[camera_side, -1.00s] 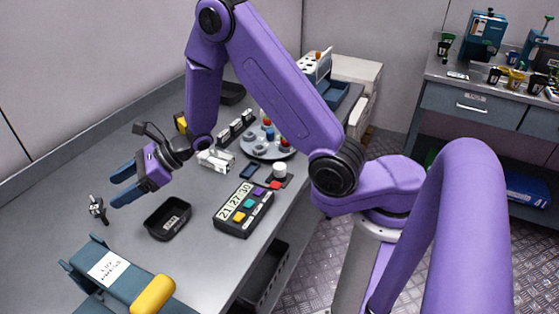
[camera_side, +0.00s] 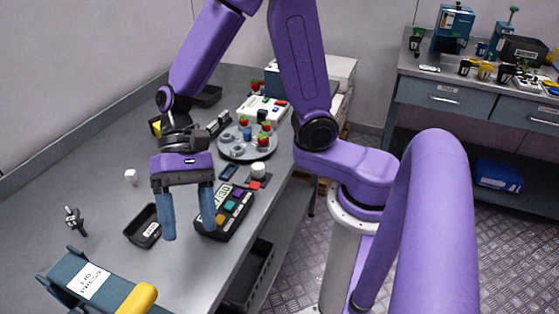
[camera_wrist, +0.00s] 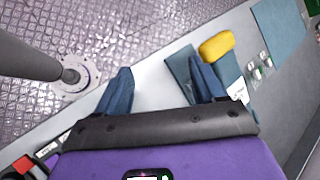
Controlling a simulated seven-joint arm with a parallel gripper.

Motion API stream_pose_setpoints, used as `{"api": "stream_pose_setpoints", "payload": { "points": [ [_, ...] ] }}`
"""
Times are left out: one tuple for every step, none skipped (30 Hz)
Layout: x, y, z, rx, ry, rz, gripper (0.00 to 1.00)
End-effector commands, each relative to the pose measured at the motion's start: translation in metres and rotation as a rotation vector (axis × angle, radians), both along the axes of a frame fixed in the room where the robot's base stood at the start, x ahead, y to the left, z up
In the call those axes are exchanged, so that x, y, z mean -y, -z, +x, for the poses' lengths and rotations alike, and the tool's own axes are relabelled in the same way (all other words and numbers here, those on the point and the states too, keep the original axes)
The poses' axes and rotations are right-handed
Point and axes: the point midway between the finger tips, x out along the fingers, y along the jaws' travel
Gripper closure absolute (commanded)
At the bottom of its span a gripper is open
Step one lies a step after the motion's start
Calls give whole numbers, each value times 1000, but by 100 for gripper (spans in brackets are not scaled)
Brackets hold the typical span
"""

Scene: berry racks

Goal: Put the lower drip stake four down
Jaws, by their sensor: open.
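My gripper (camera_side: 188,232) is open and empty, fingers pointing down, above the bench between the black tray (camera_side: 140,230) and the dark keypad box (camera_side: 222,212) with coloured buttons. In the wrist view its blue fingers (camera_wrist: 160,75) are spread with nothing between them. I cannot make out a drip stake for certain in either view. A small dark upright item (camera_side: 74,221) stands alone at the bench's left; its kind is too small to tell. The round grey turntable (camera_side: 247,152) carries several grey pieces and red-topped pots behind my gripper.
A blue-grey lid press (camera_side: 75,282) with a yellow handle (camera_side: 138,299) stands at the front left. A small white cube (camera_side: 131,176) lies on the bench. A white rack (camera_side: 250,111) stands behind the turntable. The left bench surface is mostly clear.

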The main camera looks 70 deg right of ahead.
Motion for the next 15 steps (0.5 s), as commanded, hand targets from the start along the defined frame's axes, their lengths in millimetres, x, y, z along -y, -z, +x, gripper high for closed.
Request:
{"api": "stream_pose_setpoints", "payload": {
  "points": [
    [11, -1, -11, 41, -76, -13, 31],
    [17, -1, -18, 65, -124, -24, 31],
    [26, -1, -26, 97, -187, -36, 31],
    [33, -1, -32, 122, -234, -45, 31],
    [40, -1, -37, 148, -281, -53, 31],
    [49, -1, -44, 182, -343, -66, 31],
    [56, -1, -49, 208, -389, -75, 31],
    [63, -1, -54, 234, -435, -83, 31],
    [72, -1, -60, 270, -496, -95, 31],
    [79, -1, -64, 297, -540, -102, 31],
    [86, -1, -68, 324, -586, -110, 31],
    [95, -1, -72, 362, -645, -119, 31],
    [102, -1, -76, 389, -689, -127, 31],
    [109, -1, -79, 418, -733, -134, 31],
    [118, -2, -82, 457, -792, -144, 31]
  ]
}}
